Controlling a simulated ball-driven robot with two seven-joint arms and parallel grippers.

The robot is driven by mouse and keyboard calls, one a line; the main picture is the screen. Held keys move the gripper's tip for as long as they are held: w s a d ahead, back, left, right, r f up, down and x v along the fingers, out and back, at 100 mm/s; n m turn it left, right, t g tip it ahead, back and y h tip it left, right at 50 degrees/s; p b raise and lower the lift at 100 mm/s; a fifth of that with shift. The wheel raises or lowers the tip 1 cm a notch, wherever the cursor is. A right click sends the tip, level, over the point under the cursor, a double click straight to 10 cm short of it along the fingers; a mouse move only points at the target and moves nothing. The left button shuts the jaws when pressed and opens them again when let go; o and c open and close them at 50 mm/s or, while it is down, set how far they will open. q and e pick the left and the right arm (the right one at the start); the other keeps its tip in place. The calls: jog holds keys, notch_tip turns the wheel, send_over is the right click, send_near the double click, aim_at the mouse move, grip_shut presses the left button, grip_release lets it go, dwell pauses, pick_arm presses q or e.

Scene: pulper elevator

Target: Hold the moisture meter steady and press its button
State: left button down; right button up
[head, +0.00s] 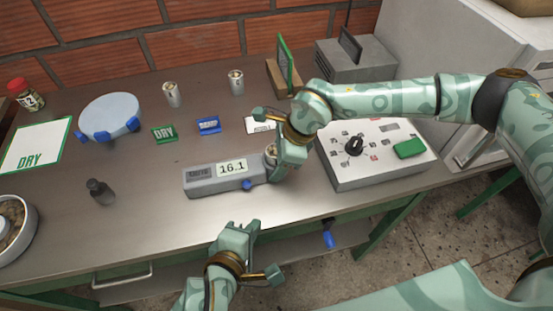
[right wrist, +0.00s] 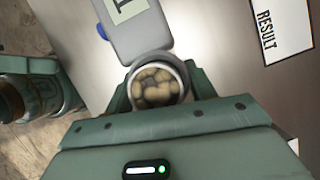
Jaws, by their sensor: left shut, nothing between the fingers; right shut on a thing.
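The grey moisture meter (head: 212,187) lies on the bench, its display (head: 232,168) reading 16.1. A small blue button (head: 247,185) is on its near side; blue also shows at the meter's edge in the right wrist view (right wrist: 101,32). A round cup of beans (right wrist: 157,86) sits at the meter's right end. My right gripper (head: 277,160) is shut on this cup, a finger on either side; the head view mostly hides the cup. My left gripper (head: 241,231) is shut and empty, in front of the bench's near edge, below and apart from the button.
A control box (head: 345,172) with a dial and green button stands right of my right gripper. Two metal cups (head: 171,95), green DRY and blue tags, and a round pale-blue dish (head: 110,116) are farther back.

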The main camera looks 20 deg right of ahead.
jog(key=o, duration=1.3)
jog(key=v, duration=1.2)
